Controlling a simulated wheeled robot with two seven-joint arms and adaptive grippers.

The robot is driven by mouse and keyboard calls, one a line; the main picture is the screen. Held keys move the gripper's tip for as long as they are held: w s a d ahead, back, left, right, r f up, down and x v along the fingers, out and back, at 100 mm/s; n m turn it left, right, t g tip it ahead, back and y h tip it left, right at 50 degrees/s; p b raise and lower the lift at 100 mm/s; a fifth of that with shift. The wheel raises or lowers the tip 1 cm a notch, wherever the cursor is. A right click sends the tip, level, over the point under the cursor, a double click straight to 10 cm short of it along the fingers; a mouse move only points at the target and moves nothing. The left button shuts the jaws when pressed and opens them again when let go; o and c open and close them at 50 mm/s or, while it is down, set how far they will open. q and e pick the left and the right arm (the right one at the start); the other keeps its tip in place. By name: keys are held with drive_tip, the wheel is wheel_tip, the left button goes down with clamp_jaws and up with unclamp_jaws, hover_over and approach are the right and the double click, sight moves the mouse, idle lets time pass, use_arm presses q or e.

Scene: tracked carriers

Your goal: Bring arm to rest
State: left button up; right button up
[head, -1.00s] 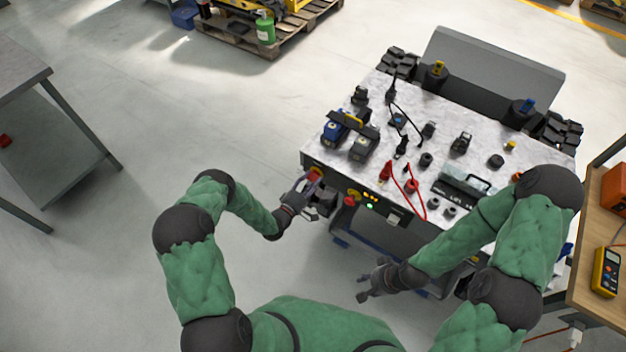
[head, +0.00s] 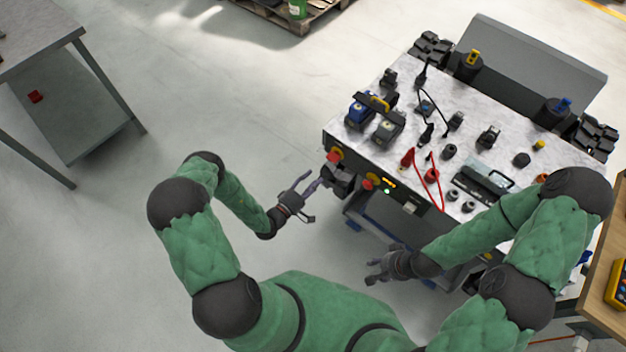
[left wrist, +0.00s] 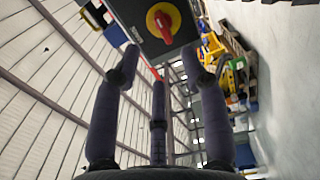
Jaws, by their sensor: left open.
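My left gripper (head: 311,198) is open and empty, its fingers spread, beside the left end of the carrier's front panel. In the left wrist view the fingers of this gripper (left wrist: 160,62) point toward a red rotary knob on a yellow disc (left wrist: 163,22), with a visible gap between.
The carrier's pale top (head: 400,75) bears several connectors, battery-like blocks and red and black leads. A grey table (head: 100,90) stands at left, a wooden bench (head: 605,300) at right. Open floor (head: 230,100) lies between the table and carrier.

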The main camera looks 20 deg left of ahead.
use_arm(q)
drive_tip(key=s+d+m+g+h, duration=0.2)
drive_tip(key=s+d+g+h, duration=0.2)
drive_tip(key=s+d+g, duration=0.3)
drive_tip(key=s+d+m+g+h, duration=0.2)
drive_tip(key=s+d+g+h, duration=0.25)
drive_tip(key=d, duration=0.45)
drive_tip(key=s+a+f+m+g+y, duration=0.1)
drive_tip(key=s+m+g+y, duration=0.2)
drive_tip(key=s+g, duration=0.3)
drive_tip(key=s+a+f+m+g+y, duration=0.2)
drive_tip(key=s+g+y, duration=0.2)
drive_tip(key=s, duration=0.4)
drive_tip(key=w+r+m+t+y, duration=0.1)
drive_tip(key=w+a+r+t+y, duration=0.1)
drive_tip(key=w+t, duration=0.1)
drive_tip(key=w+a+m+t+y, duration=0.1)
drive_tip(key=t, duration=0.1)
drive_tip(key=shift+w+a+r+m+y, duration=0.25)
drive_tip(key=shift+w+r+m+y, duration=0.05)
drive_tip(key=shift+r+y, duration=0.1)
